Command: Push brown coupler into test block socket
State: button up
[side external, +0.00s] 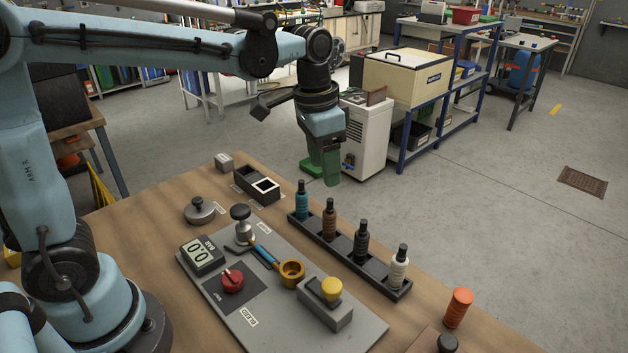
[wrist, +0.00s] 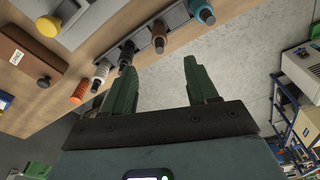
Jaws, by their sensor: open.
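The brown coupler (side external: 329,222) stands upright in the black rack (side external: 347,254), between the blue and dark couplers. It also shows in the wrist view (wrist: 159,37), beyond my fingertips. My gripper (side external: 321,176) is open, with nothing between its green fingers, above and behind the rack in the side view. Its fingers also show in the wrist view (wrist: 159,65). A brass ring-shaped socket (side external: 291,273) sits on the grey panel (side external: 262,312), beside a grey block (side external: 325,310) with a yellow knob. I cannot tell for certain which part is the test block socket.
The rack also holds blue (side external: 302,201), dark (side external: 361,241) and white (side external: 399,268) couplers. An orange ribbed piece (side external: 458,307) stands right of the rack. The panel carries a gauge (side external: 202,255), a red knob (side external: 232,280) and a blue-handled lever (side external: 264,254). Bare wood lies left of the panel.

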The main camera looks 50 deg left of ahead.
aim_at(331, 212)
jog(key=shift+w+d+f, duration=0.1)
jog(key=shift+w+f, duration=0.15)
jog(key=shift+f, duration=1.75)
jog(key=shift+w+d+f, duration=0.15)
jog(key=shift+w+f, duration=0.1)
jog(key=shift+f, duration=1.7)
jog(key=shift+w+d+f, duration=0.1)
jog(key=shift+w+f, duration=0.15)
jog(key=shift+f, duration=1.75)
jog(key=shift+c, duration=0.4)
grip_shut()
